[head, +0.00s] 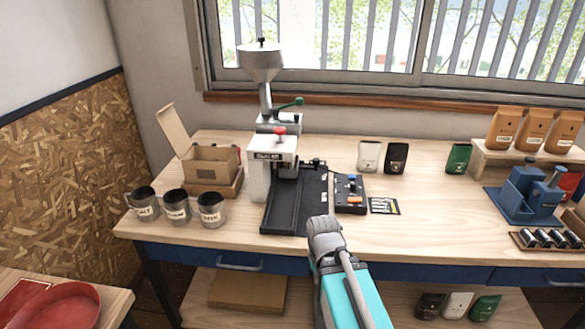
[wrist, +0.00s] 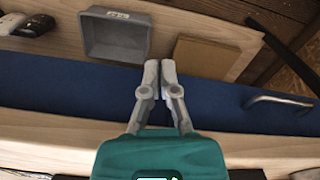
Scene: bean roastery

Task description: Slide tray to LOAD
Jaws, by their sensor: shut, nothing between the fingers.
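A sealing machine (head: 272,160) with a hopper and a red knob stands on the workbench. A black tray-like base (head: 288,212) with raised edges extends from it toward the bench's front edge; I cannot tell which part of it slides. No LOAD mark is legible. My gripper (wrist: 160,64) is shut and empty in the wrist view, pointing down near the bench's blue front. In the head view my own arm hides the fingers. The wrist view does not show the black base.
A control box (head: 351,195) sits right of the black base. Labelled cups (head: 176,207) and an open carton (head: 212,165) stand left. A blue press (head: 528,192) stands right. Below the bench, the wrist view shows a grey bin (wrist: 117,38) and a drawer handle (wrist: 282,102).

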